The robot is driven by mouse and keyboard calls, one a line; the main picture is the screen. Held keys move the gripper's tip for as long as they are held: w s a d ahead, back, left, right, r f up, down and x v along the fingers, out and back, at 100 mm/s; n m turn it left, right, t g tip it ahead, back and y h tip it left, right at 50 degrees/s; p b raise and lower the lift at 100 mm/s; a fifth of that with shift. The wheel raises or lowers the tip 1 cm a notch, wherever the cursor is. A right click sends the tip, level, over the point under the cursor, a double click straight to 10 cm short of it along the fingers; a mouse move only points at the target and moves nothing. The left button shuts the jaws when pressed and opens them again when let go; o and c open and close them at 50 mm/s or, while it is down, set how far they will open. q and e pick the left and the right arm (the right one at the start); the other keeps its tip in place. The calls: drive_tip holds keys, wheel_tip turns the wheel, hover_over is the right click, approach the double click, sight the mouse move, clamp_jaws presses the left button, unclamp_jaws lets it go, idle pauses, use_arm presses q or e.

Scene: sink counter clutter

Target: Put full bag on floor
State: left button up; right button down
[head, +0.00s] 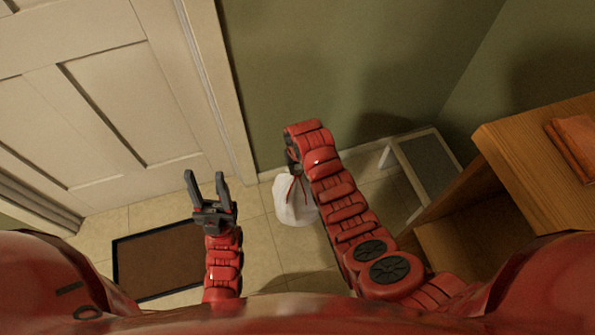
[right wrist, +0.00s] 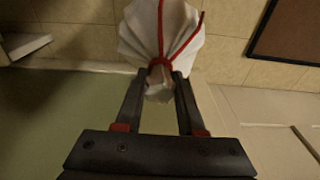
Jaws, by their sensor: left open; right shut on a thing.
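A full white bag (head: 290,205) with a red drawstring shows near the wall in the head view, partly hidden by my right arm. In the right wrist view the bag (right wrist: 160,40) has its gathered neck, tied with red, between the fingertips of my right gripper (right wrist: 160,75). The right gripper is shut on it; in the head view its fingers are mostly hidden. Whether the bag's bottom touches the tiled floor (head: 255,250) I cannot tell. My left gripper (head: 206,180) is open and empty, with its fingers pointing up in the picture, left of the bag.
A brown mat (head: 155,262) with a dark border lies on the floor by the white door (head: 110,100). A wooden cabinet (head: 530,150) stands at the right. A framed grey panel (head: 430,165) is beside it. Bare tiles lie between mat and bag.

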drive_tip(key=shift+f, duration=1.1)
drive_tip(key=shift+w+f, duration=0.1)
drive_tip(key=c, duration=0.5)
unclamp_jaws()
